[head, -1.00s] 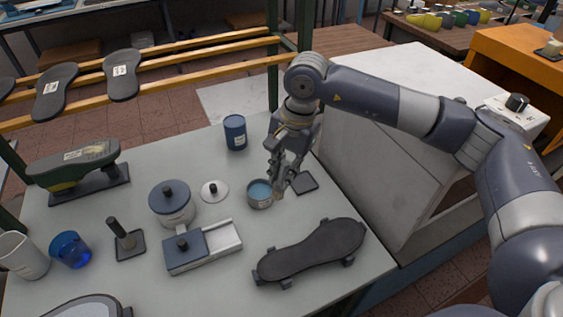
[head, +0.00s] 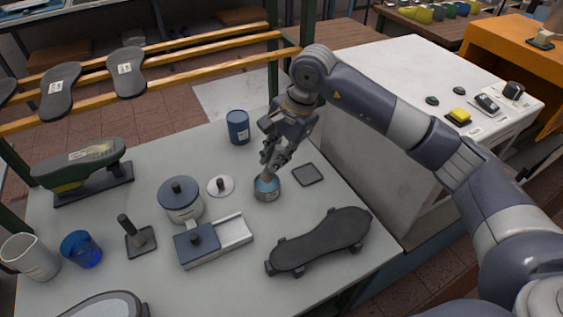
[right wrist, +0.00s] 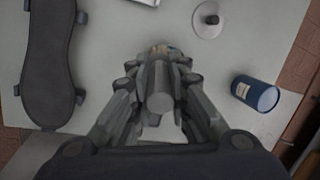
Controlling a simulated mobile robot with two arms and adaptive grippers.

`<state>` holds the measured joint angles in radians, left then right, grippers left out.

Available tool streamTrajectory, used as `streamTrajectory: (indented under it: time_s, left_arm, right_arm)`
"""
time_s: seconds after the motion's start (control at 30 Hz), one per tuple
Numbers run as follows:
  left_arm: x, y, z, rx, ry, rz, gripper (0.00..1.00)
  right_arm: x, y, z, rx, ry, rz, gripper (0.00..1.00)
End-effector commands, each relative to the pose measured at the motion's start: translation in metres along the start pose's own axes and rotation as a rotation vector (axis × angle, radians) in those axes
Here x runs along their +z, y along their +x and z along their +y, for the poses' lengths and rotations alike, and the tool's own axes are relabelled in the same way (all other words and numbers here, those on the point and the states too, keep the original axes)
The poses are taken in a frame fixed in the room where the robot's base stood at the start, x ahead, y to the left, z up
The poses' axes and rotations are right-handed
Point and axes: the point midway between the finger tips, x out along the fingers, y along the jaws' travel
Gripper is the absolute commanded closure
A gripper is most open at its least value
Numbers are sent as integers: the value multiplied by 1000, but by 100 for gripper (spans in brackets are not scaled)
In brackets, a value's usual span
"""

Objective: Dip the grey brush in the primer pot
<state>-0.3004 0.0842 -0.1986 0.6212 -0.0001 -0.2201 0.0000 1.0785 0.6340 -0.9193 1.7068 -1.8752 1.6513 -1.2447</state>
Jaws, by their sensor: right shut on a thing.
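The small open primer pot (head: 267,193) with blue contents stands on the table right of the middle. My right gripper (head: 270,164) is directly above the pot, pointing down, with its fingers shut on the grey brush (right wrist: 159,98). In the right wrist view the round grey handle end sits between the fingers. In the head view the brush's pale lower part reaches down to the pot's opening; how deep its tip is cannot be told. The pot is mostly hidden behind the gripper in the wrist view. My left gripper is not in view.
A white lid with a knob (head: 220,186) lies left of the pot. A blue can (head: 238,127) stands behind. A dark square pad (head: 307,174) lies to the right, and a black sole-shaped board (head: 320,240) in front. A grey lidded jar (head: 181,199) stands farther left.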

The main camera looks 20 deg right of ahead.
Motion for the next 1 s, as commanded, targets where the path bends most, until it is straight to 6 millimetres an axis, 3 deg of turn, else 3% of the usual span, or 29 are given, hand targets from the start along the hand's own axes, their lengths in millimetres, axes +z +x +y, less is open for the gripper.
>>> streamTrajectory:
  time_s: [0.37, 1.0]
  left_arm:
    - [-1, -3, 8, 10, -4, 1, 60]
    - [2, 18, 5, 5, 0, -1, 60]
  right_arm:
    - [-23, 15, -26, -98, 327, 66, 100]
    - [-32, 66, -14, -106, 350, 72, 100]
